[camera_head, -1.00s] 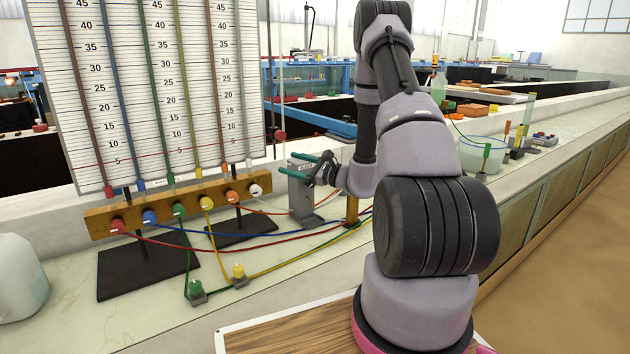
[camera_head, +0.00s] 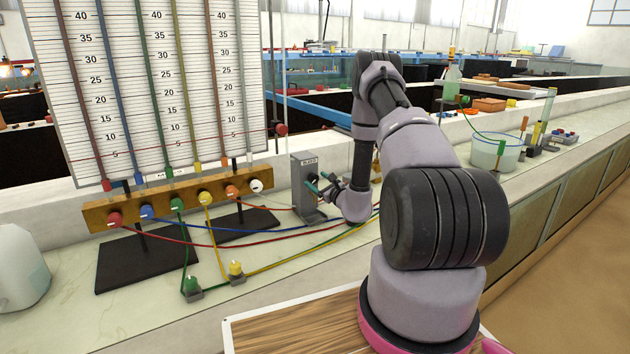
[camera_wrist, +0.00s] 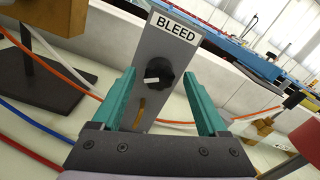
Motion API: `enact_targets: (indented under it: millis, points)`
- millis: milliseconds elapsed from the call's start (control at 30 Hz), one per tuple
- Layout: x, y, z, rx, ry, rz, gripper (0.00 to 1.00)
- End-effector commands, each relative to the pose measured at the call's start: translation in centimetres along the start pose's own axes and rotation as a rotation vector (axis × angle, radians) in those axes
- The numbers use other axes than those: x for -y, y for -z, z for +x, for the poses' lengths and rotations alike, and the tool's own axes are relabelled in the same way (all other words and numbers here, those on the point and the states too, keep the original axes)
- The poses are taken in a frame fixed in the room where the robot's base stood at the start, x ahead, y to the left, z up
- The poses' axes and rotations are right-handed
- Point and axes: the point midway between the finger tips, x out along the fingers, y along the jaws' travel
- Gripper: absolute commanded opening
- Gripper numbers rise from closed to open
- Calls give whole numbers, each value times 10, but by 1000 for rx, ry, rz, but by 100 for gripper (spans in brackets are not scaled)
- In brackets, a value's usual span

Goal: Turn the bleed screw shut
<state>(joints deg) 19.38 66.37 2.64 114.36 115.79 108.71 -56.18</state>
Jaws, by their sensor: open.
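The bleed screw (camera_wrist: 158,79) is a round black knob with a white pointer mark, on the face of a grey upright post (camera_wrist: 166,51) labelled BLEED. In the wrist view its pointer lies nearly level, towards the left. In the head view the grey post (camera_head: 304,186) stands right of the wooden manifold, and the knob is largely hidden by my gripper. My gripper (camera_wrist: 164,84) is open, its two teal fingers on either side of the knob and apart from it. In the head view my gripper (camera_head: 318,183) is in front of the post.
The wooden manifold (camera_head: 100,217) with coloured knobs stands left of the post under a tube board (camera_head: 150,90). Coloured hoses (camera_head: 280,228) cross the bench near the post's foot. A bucket (camera_head: 495,152) stands on the right. The bench front between the hoses and edge is mostly clear.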

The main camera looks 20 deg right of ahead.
Motion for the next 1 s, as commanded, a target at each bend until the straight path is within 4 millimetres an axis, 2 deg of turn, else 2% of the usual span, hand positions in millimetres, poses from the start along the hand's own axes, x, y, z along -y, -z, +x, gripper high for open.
enact_targets:
  millis: [200, 467, 500, 700, 1000]
  points:
    - [0, 0, 18, 0, 0, 1, 76]
    - [0, 0, 20, 0, 0, 2, 76]
    - [0, 0, 20, 0, 0, 2, 73]
    - [0, 0, 20, 0, 0, 1, 0]
    - [0, 0, 20, 0, 0, 30, 0]
